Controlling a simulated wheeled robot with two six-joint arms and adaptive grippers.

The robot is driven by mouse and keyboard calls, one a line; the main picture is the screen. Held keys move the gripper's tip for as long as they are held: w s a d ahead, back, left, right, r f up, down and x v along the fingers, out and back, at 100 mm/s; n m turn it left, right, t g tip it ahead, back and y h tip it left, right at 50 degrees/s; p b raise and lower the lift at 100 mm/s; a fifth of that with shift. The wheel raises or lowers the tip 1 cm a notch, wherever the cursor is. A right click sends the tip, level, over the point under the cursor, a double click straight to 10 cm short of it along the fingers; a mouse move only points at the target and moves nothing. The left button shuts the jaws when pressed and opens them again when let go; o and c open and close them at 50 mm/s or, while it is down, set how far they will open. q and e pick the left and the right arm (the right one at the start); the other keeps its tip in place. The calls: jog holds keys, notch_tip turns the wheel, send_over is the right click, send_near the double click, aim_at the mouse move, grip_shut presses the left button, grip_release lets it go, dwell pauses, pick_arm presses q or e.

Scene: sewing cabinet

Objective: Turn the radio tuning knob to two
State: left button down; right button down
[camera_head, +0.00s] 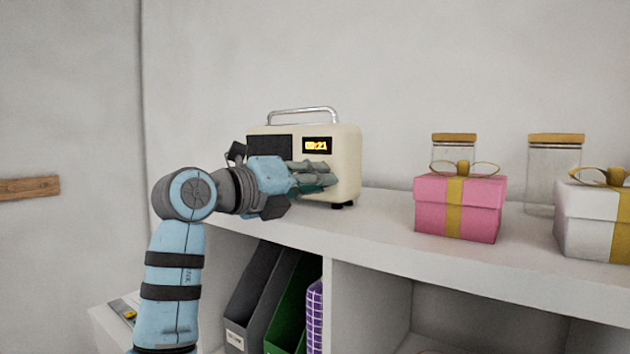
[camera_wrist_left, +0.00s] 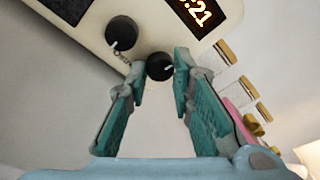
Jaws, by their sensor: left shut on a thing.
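A cream radio (camera_head: 345,160) with a chrome handle stands on the white shelf top. Its lit display (camera_head: 317,145) shows orange digits ending in 21; part of the display also shows in the left wrist view (camera_wrist_left: 196,14). My left gripper (camera_head: 322,178) is at the radio's front and hides its lower face in the head view. A second black knob (camera_wrist_left: 121,33) is outside the fingers, up and left. My right gripper is not in view.
A pink gift box (camera_head: 455,212) and a white gift box (camera_head: 595,218) stand right of the radio, with lidded glass jars (camera_head: 454,147) behind them. Files (camera_head: 262,295) fill a compartment below. The shelf top (camera_head: 380,222) is clear between radio and pink box.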

pick_arm(q)
jog(key=m, duration=0.4)
jog(key=m+y, duration=0.1)
jog(key=m, duration=0.2)
jog(key=shift+m, duration=0.3)
jog(key=m, duration=0.3)
jog(key=m+y, duration=0.1)
jog(key=m, duration=0.2)
jog(key=shift+m+b, duration=0.35)
jog(key=shift+m, duration=0.05)
jog(key=c, duration=1.4)
grip_release()
jog(key=shift+s+r, duration=0.1)
